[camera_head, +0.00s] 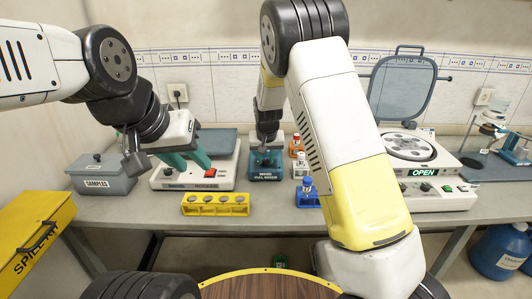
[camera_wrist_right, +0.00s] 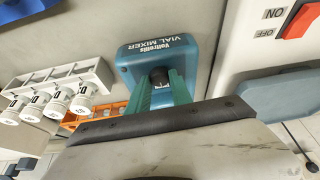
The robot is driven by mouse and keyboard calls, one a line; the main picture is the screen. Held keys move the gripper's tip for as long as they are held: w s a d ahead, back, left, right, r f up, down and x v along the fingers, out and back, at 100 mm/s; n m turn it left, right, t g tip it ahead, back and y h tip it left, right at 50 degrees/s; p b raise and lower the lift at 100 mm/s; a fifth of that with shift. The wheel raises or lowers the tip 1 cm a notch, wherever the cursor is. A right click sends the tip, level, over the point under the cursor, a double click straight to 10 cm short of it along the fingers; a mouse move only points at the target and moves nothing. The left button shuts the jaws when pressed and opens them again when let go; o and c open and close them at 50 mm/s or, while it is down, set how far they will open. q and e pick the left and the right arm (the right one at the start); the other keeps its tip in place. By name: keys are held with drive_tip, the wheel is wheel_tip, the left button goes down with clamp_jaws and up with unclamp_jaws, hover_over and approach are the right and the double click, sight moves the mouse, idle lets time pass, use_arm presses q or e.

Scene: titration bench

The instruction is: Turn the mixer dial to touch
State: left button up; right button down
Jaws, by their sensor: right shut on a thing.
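The vial mixer (camera_head: 265,172) is a small blue-teal box on the bench, lettered "VIAL MIXER". It fills the upper middle of the right wrist view (camera_wrist_right: 190,48). Its black dial (camera_wrist_right: 158,74) sits between the green fingers of my right gripper (camera_wrist_right: 158,84), which is shut on it. The dial's setting is too small to read. In the head view my right gripper comes down over the mixer and hides the dial.
A yellow vial rack (camera_head: 215,205) is in front. An orange rack (camera_head: 297,148), white rack (camera_head: 300,168) and blue rack (camera_head: 306,196) stand right of the mixer. An open centrifuge (camera_head: 410,150) is farther right.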

drive_tip(key=shift+m, duration=0.3)
drive_tip(key=c, duration=1.2)
unclamp_jaws()
drive_tip(key=shift+o, duration=0.2)
drive_tip(key=v, duration=0.7)
drive_tip(key=shift+s+r, duration=0.2)
drive_tip(key=shift+r, duration=0.2)
